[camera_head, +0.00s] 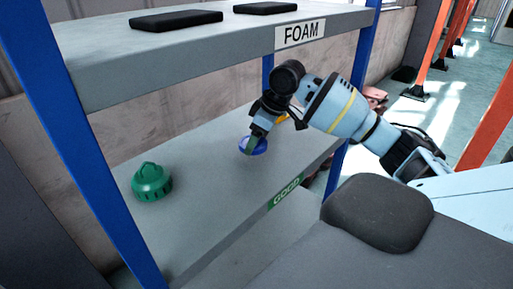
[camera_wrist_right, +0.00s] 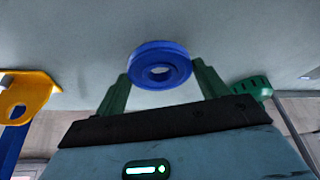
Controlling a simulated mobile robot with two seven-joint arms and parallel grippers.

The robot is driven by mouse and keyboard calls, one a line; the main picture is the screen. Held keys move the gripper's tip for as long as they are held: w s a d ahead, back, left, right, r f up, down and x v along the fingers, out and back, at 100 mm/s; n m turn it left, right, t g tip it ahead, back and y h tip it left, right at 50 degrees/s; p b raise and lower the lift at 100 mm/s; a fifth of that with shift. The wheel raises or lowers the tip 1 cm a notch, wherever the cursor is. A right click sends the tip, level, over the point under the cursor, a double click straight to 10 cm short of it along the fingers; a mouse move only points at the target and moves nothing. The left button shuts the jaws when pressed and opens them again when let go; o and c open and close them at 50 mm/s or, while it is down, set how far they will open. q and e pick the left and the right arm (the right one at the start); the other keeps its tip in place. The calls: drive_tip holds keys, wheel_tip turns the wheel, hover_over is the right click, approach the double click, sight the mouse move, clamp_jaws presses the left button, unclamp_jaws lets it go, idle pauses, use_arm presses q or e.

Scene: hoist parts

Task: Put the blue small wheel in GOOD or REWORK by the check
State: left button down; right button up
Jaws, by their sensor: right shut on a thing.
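The blue small wheel (camera_head: 260,149) is at the shelf marked GOOD, a flat ring with a central hole. It also shows in the right wrist view (camera_wrist_right: 160,50), between two green fingers. My right gripper (camera_head: 253,141) reaches in from the right, points down and is shut on the wheel. I cannot tell whether the wheel touches the shelf (camera_head: 205,217). The green GOOD label (camera_head: 287,192) is on the shelf's front edge. My left gripper is not in view.
A green ribbed part (camera_head: 151,183) stands on the shelf at left. A yellow part (camera_head: 282,118) is just behind my right gripper. An upper shelf marked FOAM (camera_head: 300,34) holds two dark pads (camera_head: 176,20). Blue posts (camera_head: 88,150) frame the rack. Bare shelf lies between the green part and the wheel.

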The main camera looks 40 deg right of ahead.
sight(259, 143)
drive_tip(key=shift+f, duration=1.6)
drive_tip(key=shift+f, duration=0.1)
drive_tip(key=o, duration=1.4)
drive_tip(key=shift+f, duration=0.1)
drive_tip(key=shift+c, duration=0.2)
drive_tip(key=v, duration=0.7)
drive_tip(key=shift+s+r, duration=0.1)
drive_tip(key=shift+r, duration=0.25)
drive_tip(key=shift+f, duration=0.1)
